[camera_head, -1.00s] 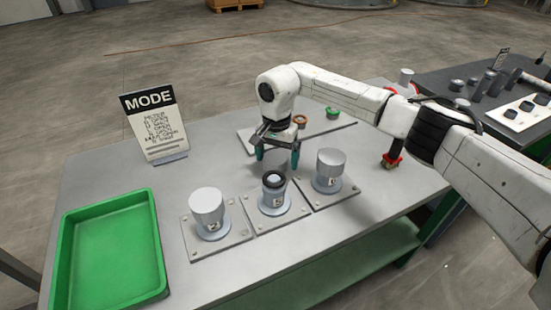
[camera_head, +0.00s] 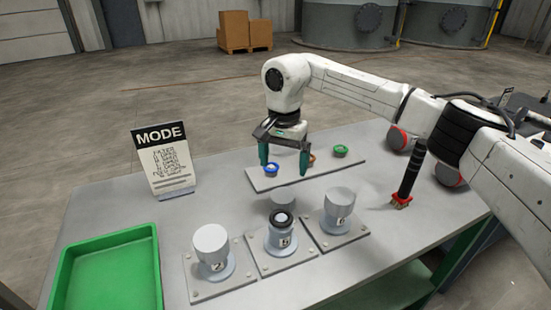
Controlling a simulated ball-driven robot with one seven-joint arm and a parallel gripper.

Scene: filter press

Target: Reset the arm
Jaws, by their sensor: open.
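My gripper (camera_head: 284,168) is open and empty, its two green-tipped fingers pointing down over the table. It hangs in front of a grey strip (camera_head: 318,174) holding a blue-and-white piece (camera_head: 271,170), an orange piece partly hidden by a finger, and a green piece (camera_head: 340,150). My white arm reaches in from the right, bent at the elbow. Nearer stand three plates: the left one bears a grey cup-shaped piece (camera_head: 211,240), the middle one a black-ringed piece (camera_head: 282,222), the right one another grey cup-shaped piece (camera_head: 340,205).
A MODE sign (camera_head: 163,160) stands at the back left of the table. A green tray (camera_head: 60,275) lies at the front left. A black-handled brush (camera_head: 410,175) stands right of the plates. Boxes (camera_head: 233,30) and tanks (camera_head: 362,22) are far back.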

